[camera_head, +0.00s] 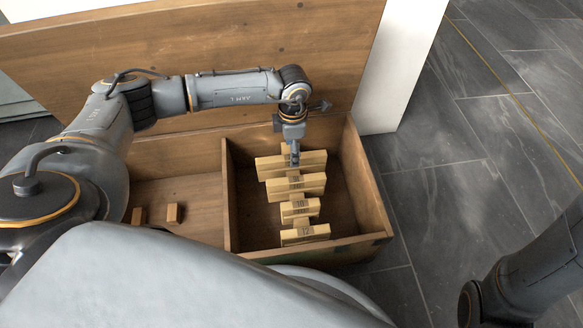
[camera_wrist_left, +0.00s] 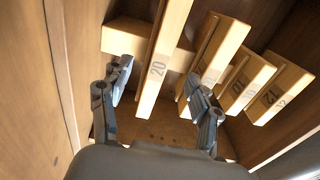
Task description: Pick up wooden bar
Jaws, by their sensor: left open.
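Several pale wooden bars stand in a row in the right compartment of a wooden box. The rearmost long bar (camera_head: 314,162) shows in the wrist view as the bar marked 20 (camera_wrist_left: 158,72). In front of it are a second bar (camera_head: 312,184), a third bar marked 10 (camera_head: 299,209) and a front bar marked 12 (camera_head: 305,234). My left gripper (camera_head: 294,160) points down over the rear bars. In the wrist view its open fingers (camera_wrist_left: 159,74) appear on either side of the bar marked 20, with gaps; contact is not visible. My right gripper is out of view.
The wooden box has a divider (camera_head: 231,195) left of the bars and a raised lid (camera_head: 200,45) behind. The side wall (camera_head: 366,188) stands close right of the bars. Grey tiled floor (camera_head: 440,170) is clear beyond.

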